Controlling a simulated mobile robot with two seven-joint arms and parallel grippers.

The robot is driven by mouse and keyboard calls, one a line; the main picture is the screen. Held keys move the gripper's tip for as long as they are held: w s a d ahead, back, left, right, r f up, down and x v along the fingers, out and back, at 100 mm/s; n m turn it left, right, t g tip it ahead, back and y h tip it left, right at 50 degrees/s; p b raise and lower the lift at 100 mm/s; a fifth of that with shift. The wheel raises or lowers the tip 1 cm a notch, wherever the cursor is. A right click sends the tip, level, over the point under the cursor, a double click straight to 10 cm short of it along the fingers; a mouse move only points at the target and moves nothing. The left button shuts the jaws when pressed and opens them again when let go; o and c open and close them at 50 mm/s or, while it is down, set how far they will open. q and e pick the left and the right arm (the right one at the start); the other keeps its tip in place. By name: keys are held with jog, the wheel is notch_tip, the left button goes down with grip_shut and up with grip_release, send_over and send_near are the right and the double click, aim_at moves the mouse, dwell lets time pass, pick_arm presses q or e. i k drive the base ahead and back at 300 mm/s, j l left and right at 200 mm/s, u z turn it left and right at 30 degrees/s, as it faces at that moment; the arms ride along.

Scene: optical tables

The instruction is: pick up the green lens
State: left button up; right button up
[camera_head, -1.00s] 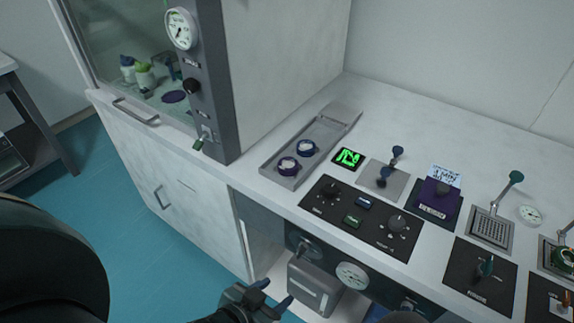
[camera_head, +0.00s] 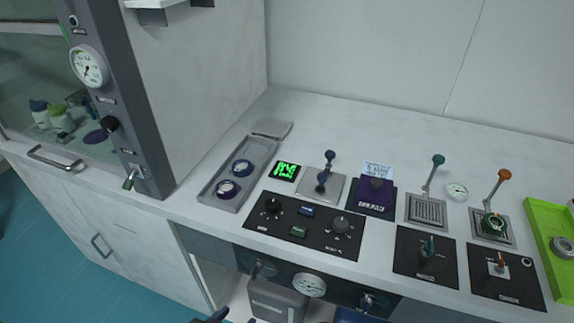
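The rest of this gripper is cut off. My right gripper is not in view.
A bright green tray (camera_head: 541,211) stands at the far right. Levers (camera_head: 437,165) and control panels (camera_head: 288,246) crowd the front; the counter's back (camera_head: 350,123) is clear.

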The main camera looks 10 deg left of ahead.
aim_at(493, 224)
jog(key=z, duration=1.45)
